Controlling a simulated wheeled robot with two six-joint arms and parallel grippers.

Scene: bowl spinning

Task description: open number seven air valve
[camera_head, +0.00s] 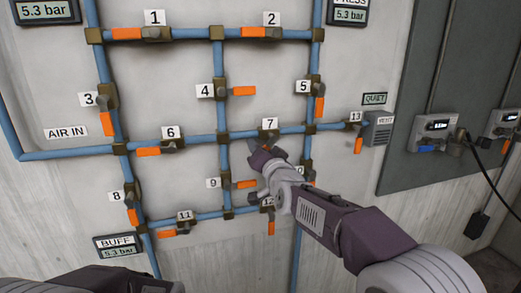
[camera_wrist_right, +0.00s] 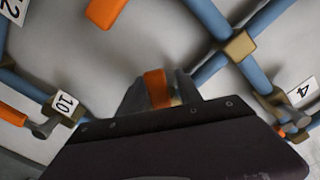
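Valve number seven (camera_head: 269,137) sits on the middle horizontal blue pipe, under its white 7 label (camera_head: 270,123). My right gripper (camera_head: 260,157) is just below it and hides its handle in the head view. In the right wrist view, the orange handle (camera_wrist_right: 156,88) stands between the two dark fingers of my right gripper (camera_wrist_right: 160,92). The fingers lie close against both sides of the handle and look shut on it. Part of my left arm shows at the bottom left of the head view; its gripper is out of the picture.
Other numbered valves with orange handles surround it: valve 9 (camera_head: 245,184) below left, valve 4 (camera_head: 243,91) above left, valve 12 (camera_head: 271,228) below. A grey vent box (camera_head: 379,131) is at the right. A dark panel (camera_head: 425,100) with a cable stands further right.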

